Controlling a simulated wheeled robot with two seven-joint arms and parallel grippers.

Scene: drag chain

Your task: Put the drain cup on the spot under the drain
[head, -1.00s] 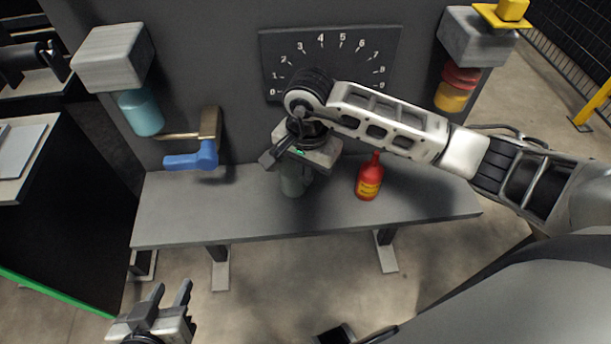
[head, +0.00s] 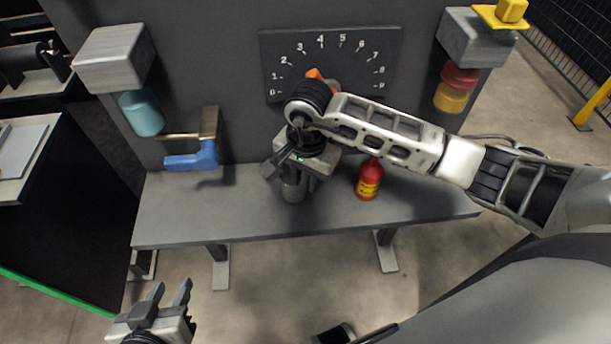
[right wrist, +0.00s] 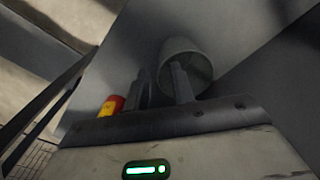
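The drain cup (head: 292,191) is a grey cup at the middle of the bench, partly hidden under my right gripper (head: 289,172). In the right wrist view the cup (right wrist: 192,52) has its round mouth towards the camera. The fingers of my right gripper (right wrist: 160,68) are close together at its near left rim, one over the mouth and one outside; they look shut on the wall. A brass pipe with a blue handle (head: 194,158) juts from the panel on the left. I cannot make out a marked spot. My left gripper (head: 169,292) is open and empty at the lower left.
A red bottle (head: 368,181) stands on the bench (head: 240,226) just right of the cup; it also shows in the wrist view (right wrist: 111,106). A numbered dial (head: 335,62) and an orange pointer are behind my right arm. The bench's left part is clear.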

